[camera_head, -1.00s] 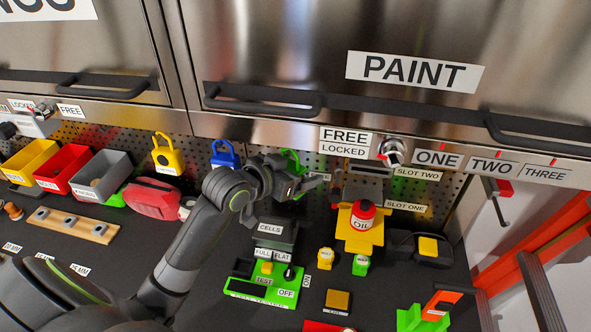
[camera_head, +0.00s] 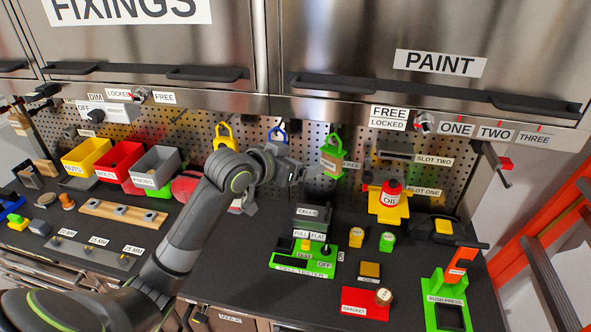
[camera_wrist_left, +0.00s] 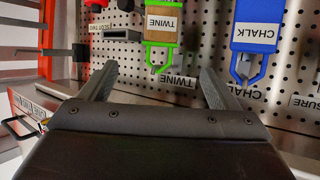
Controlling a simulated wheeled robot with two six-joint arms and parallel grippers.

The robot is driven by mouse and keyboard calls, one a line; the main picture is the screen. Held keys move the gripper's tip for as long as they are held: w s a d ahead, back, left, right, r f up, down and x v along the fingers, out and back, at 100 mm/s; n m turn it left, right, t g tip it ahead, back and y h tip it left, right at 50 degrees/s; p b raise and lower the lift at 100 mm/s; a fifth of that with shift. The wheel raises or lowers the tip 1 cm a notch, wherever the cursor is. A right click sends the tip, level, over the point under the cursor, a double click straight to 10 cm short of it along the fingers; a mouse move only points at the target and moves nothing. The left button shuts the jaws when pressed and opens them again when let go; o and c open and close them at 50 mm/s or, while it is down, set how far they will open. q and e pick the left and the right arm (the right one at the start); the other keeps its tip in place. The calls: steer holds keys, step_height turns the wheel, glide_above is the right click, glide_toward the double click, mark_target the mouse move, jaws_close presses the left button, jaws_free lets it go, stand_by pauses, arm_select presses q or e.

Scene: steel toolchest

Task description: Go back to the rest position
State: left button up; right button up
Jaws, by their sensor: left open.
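My left gripper (camera_head: 312,172) is in front of the pegboard, its arm coming in from the lower left. In the left wrist view its two fingers (camera_wrist_left: 158,86) are spread apart with nothing between them. A green holder labelled TWINE (camera_head: 332,156) hangs just beyond the fingertips in the head view, and it also shows in the left wrist view (camera_wrist_left: 161,38). A blue holder labelled CHALK (camera_wrist_left: 256,38) hangs beside it. I cannot tell the exact gap between the fingers and the pegboard. My right gripper does not show.
Steel cabinets labelled FIXINGS and PAINT (camera_head: 440,62) overhang the bench. Coloured bins (camera_head: 118,160) stand left of my arm. A red oil can (camera_head: 391,192) in a yellow stand, a green cell tester (camera_head: 302,268) and a green bush press (camera_head: 448,296) are to the right.

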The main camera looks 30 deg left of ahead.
arm_select(q)
steer(key=s+a+f+n+g+y, duration=0.2)
steer(key=s+f+g+y, duration=0.15)
steer(key=s+f, duration=1.25)
steer(key=s+a+f+n+g+y, duration=0.1)
steer(key=s+f+g, duration=0.25)
steer(key=s, duration=0.75)
steer(key=s+a+f+n+g+y, duration=0.15)
steer(key=s+f, duration=0.35)
steer(key=s, duration=0.5)
step_height(320, 180, down, 31)
steer(key=a+g+b, duration=0.1)
steer(key=g+b, duration=0.1)
steer(key=b, duration=0.6)
steer(key=s+f+b, duration=0.2)
steer(key=s+f, duration=0.3)
steer(key=f, duration=0.3)
steer(key=s+d+f+g+b, duration=0.1)
steer(key=s+f+b, duration=0.1)
steer(key=s+f, duration=0.3)
steer(key=s+f+h+b, duration=0.1)
steer(key=s+f, duration=0.4)
steer(key=f, duration=0.6)
steer(key=shift+d+m+b, duration=0.15)
steer(key=shift+m+b, duration=0.2)
steer(key=shift+b, duration=0.4)
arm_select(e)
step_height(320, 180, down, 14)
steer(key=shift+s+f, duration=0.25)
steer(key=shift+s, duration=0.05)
